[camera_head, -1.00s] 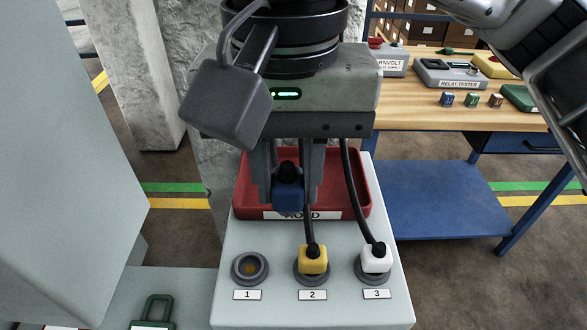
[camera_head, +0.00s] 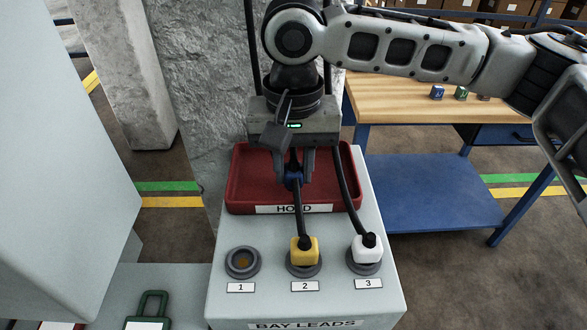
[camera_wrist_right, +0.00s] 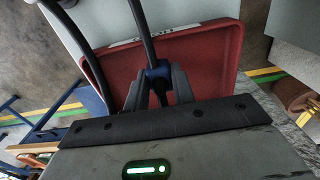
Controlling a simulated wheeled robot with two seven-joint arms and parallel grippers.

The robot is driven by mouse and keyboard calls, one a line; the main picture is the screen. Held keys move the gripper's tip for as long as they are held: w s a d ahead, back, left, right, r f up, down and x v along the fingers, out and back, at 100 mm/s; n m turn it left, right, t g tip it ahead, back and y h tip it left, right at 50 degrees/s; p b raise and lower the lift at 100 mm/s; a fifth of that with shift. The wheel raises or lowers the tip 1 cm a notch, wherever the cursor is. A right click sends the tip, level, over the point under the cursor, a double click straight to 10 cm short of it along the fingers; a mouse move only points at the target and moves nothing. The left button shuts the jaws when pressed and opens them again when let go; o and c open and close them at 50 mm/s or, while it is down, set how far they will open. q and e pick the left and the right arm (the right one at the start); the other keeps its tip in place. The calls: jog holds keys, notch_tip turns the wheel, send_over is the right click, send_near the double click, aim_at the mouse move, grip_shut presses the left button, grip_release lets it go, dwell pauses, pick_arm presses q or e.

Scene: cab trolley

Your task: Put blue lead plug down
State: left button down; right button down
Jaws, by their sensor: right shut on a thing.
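My right gripper (camera_head: 293,178) is shut on the blue lead plug (camera_head: 293,181) over the red tray labelled HOLD (camera_head: 238,203). In the right wrist view the blue plug (camera_wrist_right: 158,71) sits between the two fingers (camera_wrist_right: 158,85), with the red tray (camera_wrist_right: 215,60) behind it. I cannot tell whether the plug touches the tray floor. The yellow plug (camera_head: 304,250) is in socket 2 and the white plug (camera_head: 367,248) is in socket 3. Socket 1 (camera_head: 242,262) is empty. My left gripper is not in view.
The grey BAY LEADS panel (camera_head: 222,300) carries the tray and sockets. Black leads rise from the yellow and white plugs close to my gripper. A wooden bench (camera_head: 400,95) stands behind at the right, a grey cabinet (camera_head: 60,170) at the left, and a green padlock-shaped item (camera_head: 150,308) at lower left.

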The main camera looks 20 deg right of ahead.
aim_at(293, 169)
jog(key=shift+f, duration=0.45)
jog(key=shift+f, duration=0.1)
jog(key=c, duration=1.2)
grip_release()
notch_tip(293, 169, up, 12)
jog(key=shift+r+p, duration=0.15)
jog(key=shift+p, duration=0.15)
